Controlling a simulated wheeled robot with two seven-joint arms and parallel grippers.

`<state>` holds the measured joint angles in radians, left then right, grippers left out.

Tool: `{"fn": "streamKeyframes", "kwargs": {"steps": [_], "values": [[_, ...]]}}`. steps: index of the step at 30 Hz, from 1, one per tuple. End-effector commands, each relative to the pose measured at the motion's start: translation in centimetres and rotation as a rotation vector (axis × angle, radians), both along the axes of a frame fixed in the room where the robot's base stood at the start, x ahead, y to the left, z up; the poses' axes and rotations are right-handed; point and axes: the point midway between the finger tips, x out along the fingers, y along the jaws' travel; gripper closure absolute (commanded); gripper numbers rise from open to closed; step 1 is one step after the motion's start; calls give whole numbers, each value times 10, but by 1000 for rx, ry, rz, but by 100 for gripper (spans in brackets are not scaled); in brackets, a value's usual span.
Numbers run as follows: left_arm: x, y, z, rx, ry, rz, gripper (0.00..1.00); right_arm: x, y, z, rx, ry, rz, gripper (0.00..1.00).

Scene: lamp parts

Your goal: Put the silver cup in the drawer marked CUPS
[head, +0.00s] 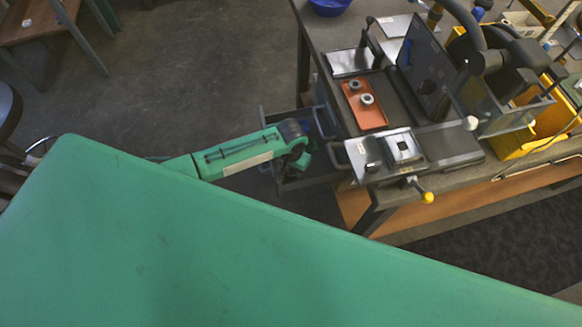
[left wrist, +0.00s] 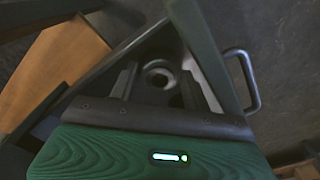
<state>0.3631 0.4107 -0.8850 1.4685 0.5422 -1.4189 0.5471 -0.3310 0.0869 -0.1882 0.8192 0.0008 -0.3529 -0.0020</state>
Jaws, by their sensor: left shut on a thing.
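My left gripper (head: 303,163) reaches down at the table's left side, over an open grey drawer (head: 292,184). In the left wrist view my left gripper (left wrist: 158,88) is shut on a round grey cup (left wrist: 160,74), seen from above with its dark opening up. The cup is between the fingers and within the drawer walls (left wrist: 200,62); I cannot tell whether it touches the drawer floor. The cup is hidden in the head view. No CUPS marking is readable. My right gripper is not in view.
On the table, an orange tray (head: 376,119) holds two small grey round parts (head: 367,99). A metal device (head: 403,149) with a yellow knob stands at the near edge. Yellow bins (head: 518,143) and a blue bowl (head: 329,5) stand farther off.

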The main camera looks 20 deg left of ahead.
Motion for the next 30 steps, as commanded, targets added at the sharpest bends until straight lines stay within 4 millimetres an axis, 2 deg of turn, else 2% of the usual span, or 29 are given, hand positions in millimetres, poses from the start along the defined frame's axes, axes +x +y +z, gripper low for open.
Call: {"fn": "streamKeyframes", "kwargs": {"steps": [6, 7, 8, 9, 17, 20, 23, 30], "values": [[0, 0, -2, 0, 0, 1, 75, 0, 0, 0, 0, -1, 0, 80], [0, 0, -3, 0, 1, 1, 50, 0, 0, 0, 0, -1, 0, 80], [0, 0, -2, 0, 0, 0, 44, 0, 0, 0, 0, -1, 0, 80], [0, 0, -2, 0, 0, 0, 43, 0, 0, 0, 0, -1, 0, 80], [0, 0, -1, 0, 0, 0, 43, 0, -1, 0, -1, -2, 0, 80], [0, 0, 5, -1, -1, 0, 43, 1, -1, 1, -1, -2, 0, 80], [1, -1, 20, -2, -2, -1, 43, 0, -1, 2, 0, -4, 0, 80], [1, 0, 72, -2, -3, -1, 43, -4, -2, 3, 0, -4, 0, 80]]}}
